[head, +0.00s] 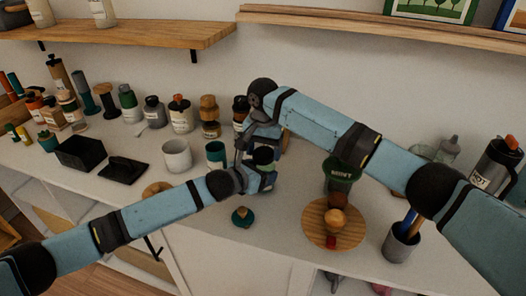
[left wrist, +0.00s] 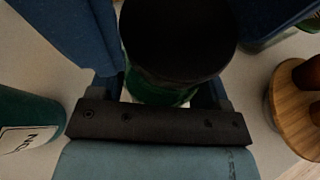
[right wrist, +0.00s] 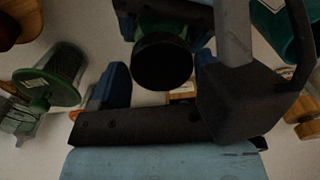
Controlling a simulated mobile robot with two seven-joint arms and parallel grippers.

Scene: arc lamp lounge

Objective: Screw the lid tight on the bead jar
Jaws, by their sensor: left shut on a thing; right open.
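The bead jar is a green jar with a wide black lid, and the lid (head: 263,154) shows between my two grippers in the head view. In the left wrist view the black lid (left wrist: 178,38) sits on the green jar body (left wrist: 160,90), between the blue fingers. My left gripper (head: 264,178) is shut on the jar body. My right gripper (head: 248,142) is open close to the lid; in the right wrist view the lid (right wrist: 162,62) lies between its spread fingers, with no clear contact. How tight the lid sits cannot be told.
A round wooden board (head: 316,232) with small items and a grey pen cup (head: 400,246) are at right. Several bottles line the back. A teal-and-wood knob (head: 242,216) is near the front edge.

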